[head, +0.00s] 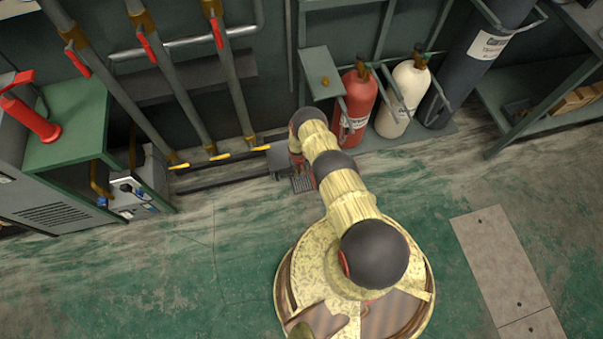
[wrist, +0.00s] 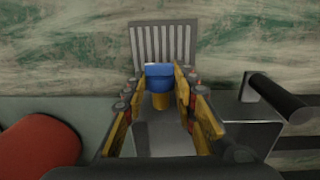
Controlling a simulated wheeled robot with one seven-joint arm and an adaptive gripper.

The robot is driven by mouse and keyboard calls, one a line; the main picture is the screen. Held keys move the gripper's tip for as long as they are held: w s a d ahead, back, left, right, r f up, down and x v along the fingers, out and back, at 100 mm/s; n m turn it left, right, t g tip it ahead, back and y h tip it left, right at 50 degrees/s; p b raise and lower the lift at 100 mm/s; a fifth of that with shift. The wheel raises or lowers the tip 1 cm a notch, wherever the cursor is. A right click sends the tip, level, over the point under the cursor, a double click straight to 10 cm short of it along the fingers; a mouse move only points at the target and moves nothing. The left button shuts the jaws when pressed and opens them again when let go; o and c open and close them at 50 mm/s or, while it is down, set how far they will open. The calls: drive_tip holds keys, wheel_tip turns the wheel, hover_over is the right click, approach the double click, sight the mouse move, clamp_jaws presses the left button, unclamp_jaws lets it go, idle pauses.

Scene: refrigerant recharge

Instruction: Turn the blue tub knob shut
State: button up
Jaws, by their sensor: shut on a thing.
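The blue knob (wrist: 159,77) shows in the wrist view, on top of a short brass-yellow stem (wrist: 160,101). My gripper (wrist: 161,74) is shut on the blue knob, with one yellow finger on each side of it. The knob's turn angle cannot be told. In the head view my arm hides the knob and most of the gripper. A grey surface with a slatted grate (head: 302,184) shows beside the arm's end; the grate is also behind the knob in the wrist view (wrist: 163,42).
A red cylinder (head: 356,104) and a cream cylinder (head: 408,98) stand just right of my arm. A dark cylinder (head: 478,55) is farther right. Pipes with red handles and yellow levers (head: 220,157) are at left. Green floor (head: 215,260) is open in front.

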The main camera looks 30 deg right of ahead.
drive_tip(key=shift+a+h, duration=0.15)
drive_tip(key=shift+h, duration=0.25)
drive_tip(key=shift+w+a+f+g+h, duration=0.15)
drive_tip(key=shift+g+h, duration=0.2)
drive_tip(key=shift+h, duration=0.6)
drive_tip(key=shift+a+f+g+h, duration=0.15)
drive_tip(key=shift+g+h, duration=0.2)
drive_tip(key=shift+h, duration=0.6)
drive_tip(key=shift+r, duration=0.1)
drive_tip(key=o, duration=1.1)
drive_tip(key=shift+r, duration=0.1)
drive_tip(key=v, duration=1.1)
drive_tip(key=shift+a+r, duration=0.25)
drive_tip(key=shift+a, duration=0.15)
drive_tip(key=shift+o, duration=0.3)
